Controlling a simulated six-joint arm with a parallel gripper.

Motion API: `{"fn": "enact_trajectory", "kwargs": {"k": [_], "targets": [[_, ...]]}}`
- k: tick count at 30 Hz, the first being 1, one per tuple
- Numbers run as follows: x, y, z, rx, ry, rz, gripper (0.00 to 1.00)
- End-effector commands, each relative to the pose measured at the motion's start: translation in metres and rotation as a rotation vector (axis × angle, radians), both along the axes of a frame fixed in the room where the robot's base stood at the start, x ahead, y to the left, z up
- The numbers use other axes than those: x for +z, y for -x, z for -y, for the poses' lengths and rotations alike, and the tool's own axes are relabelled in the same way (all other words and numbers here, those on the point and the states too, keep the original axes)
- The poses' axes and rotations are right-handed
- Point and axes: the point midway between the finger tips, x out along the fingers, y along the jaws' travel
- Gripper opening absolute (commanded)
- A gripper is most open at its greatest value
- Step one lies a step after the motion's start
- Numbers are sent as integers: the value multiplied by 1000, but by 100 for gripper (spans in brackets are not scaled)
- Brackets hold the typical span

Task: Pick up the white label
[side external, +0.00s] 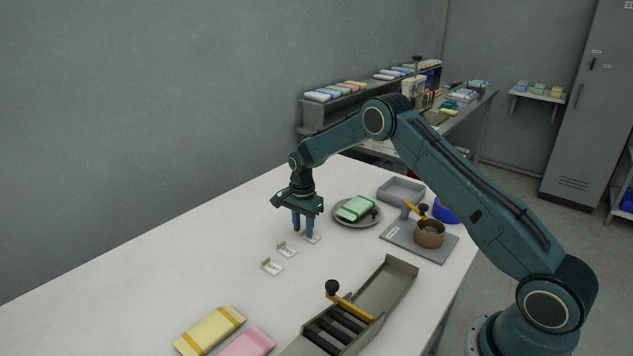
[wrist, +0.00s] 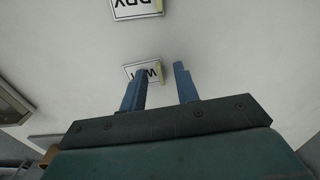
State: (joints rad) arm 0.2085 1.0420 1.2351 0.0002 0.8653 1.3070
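Three small white labels with dark print and a yellowish tab lie in a row on the white table. The farthest label (side external: 313,239) is at my gripper's fingertips; the middle label (side external: 287,251) and the nearest label (side external: 271,267) lie apart from it. My gripper (side external: 303,232) points down with its blue fingers apart. In the wrist view, my gripper (wrist: 163,68) is open, with the yellowish tab of one label (wrist: 131,71) between the fingertips. The left finger hides part of that label's print; a "W" shows. Another label (wrist: 135,9) reads "DRY". I cannot tell whether the fingers touch the table.
A round grey dish (side external: 343,218) with a green pack (side external: 357,207) stands right of my gripper. Beyond are a grey tray (side external: 401,191) and a plate with a brown pot (side external: 430,234). A chute (side external: 385,292) and yellow pack (side external: 210,330) are in front. The left table is clear.

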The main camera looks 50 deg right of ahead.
Motion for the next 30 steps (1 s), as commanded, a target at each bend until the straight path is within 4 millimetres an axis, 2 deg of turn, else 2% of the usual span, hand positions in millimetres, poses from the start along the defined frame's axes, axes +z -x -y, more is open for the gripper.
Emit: {"fn": "enact_trajectory", "kwargs": {"k": [17, 22, 30], "targets": [[-4, 0, 0, 0, 0, 1, 31], [-4, 0, 0, 0, 0, 1, 0], [-4, 0, 0, 0, 0, 1, 0]]}}
